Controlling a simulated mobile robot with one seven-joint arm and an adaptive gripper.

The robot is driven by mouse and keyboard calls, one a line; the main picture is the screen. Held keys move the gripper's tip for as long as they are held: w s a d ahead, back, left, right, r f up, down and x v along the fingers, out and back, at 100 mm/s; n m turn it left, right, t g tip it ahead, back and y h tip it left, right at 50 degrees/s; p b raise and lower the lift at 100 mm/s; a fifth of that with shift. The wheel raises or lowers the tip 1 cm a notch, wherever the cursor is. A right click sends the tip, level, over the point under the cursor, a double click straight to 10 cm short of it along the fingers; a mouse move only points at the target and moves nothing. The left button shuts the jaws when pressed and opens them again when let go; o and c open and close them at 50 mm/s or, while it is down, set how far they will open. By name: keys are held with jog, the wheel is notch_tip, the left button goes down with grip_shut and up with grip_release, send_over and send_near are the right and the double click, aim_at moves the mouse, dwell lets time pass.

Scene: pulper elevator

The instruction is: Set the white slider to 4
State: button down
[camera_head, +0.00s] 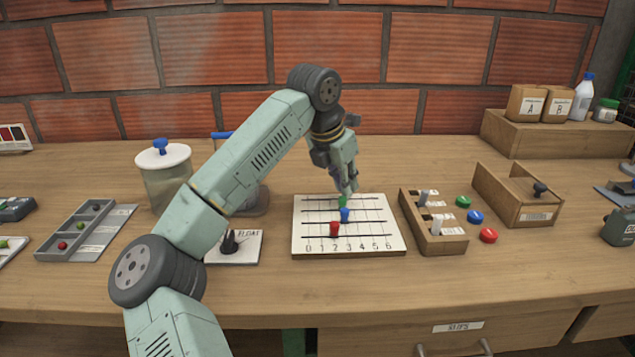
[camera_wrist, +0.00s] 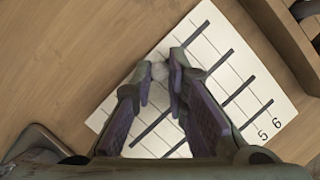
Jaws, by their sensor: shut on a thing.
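The slider board (camera_head: 300,245) is a white panel with several dark slots and a 0 to 6 scale along its front edge. It also shows in the wrist view (camera_wrist: 268,105). A red slider (camera_head: 335,229), a blue slider (camera_head: 345,215) and a green slider (camera_head: 342,202) stand in the nearer slots. My gripper (camera_head: 347,190) is at the farthest slot, pointing down. In the wrist view, its fingers (camera_wrist: 161,69) are shut on the pale, rounded knob of the white slider (camera_wrist: 160,71). The fingers hide this slider in the head view, so I cannot read its exact mark.
Right of the board is a wooden tray (camera_head: 438,245) with switches, then green, blue and red buttons (camera_head: 475,217) and a wooden box (camera_head: 515,205). To the left are a dial plate (camera_head: 248,250) and a lidded jar (camera_head: 165,185). A brick wall stands behind.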

jog(key=shift+d, duration=0.7)
jog(key=c, duration=1.6)
grip_release()
jog(key=shift+o, duration=0.2)
jog(key=v, duration=1.2)
